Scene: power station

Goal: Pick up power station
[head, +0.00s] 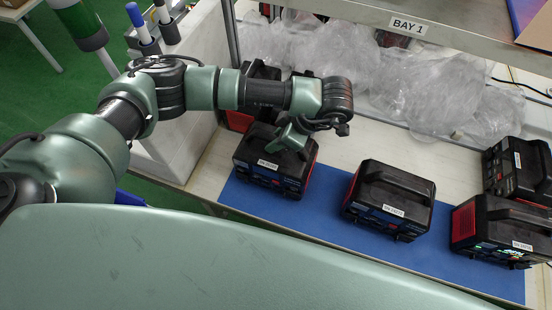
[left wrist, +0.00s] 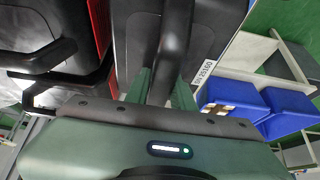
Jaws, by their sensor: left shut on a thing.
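Several black power stations with red sides and top handles stand on the shelf. My left gripper (head: 290,138) is over the leftmost front power station (head: 270,168), which rests at the left end of the blue mat (head: 330,216). In the left wrist view, my left gripper's green fingers (left wrist: 162,88) are shut on the black handle (left wrist: 174,45) of this power station. Its white label shows beside the handle. A second power station (head: 388,200) stands to its right on the mat. My right gripper is not in view.
More power stations (head: 503,229) stand at the right. Crumpled clear plastic (head: 390,85) fills the back under the BAY 1 shelf edge (head: 408,26). Blue bins (left wrist: 232,100) show in the left wrist view.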

